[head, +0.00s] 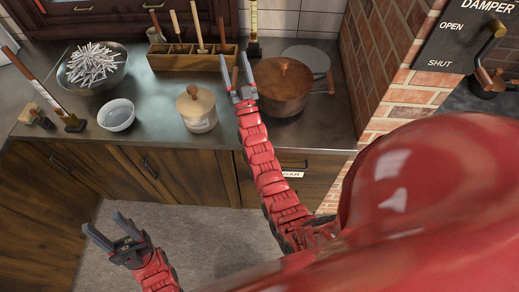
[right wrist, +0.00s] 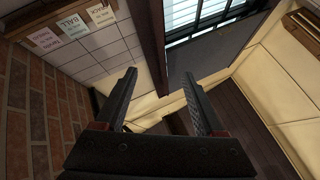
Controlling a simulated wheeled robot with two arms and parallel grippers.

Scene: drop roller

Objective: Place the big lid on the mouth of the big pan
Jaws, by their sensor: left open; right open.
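The big pan (head: 284,104) is a copper-brown round pot on the counter, near the brick wall. A brown round lid with a small knob (head: 284,69) shows on its top; I cannot tell whether it sits fully on the rim. A flat grey disc (head: 306,58) lies behind the pan, partly hidden. My right gripper (head: 233,57) is open and empty, above the counter just left of the pan. It also shows open in the right wrist view (right wrist: 160,74), where neither pan nor lid shows. My left gripper (head: 103,222) is open and empty, low in front of the cabinets.
A cream lidded canister (head: 198,113) and a white bowl (head: 116,115) stand left of the pan. A wooden tool box (head: 184,58) is behind them, with a metal bowl of white sticks (head: 94,70) far left. The brick wall (head: 375,75) bounds the right.

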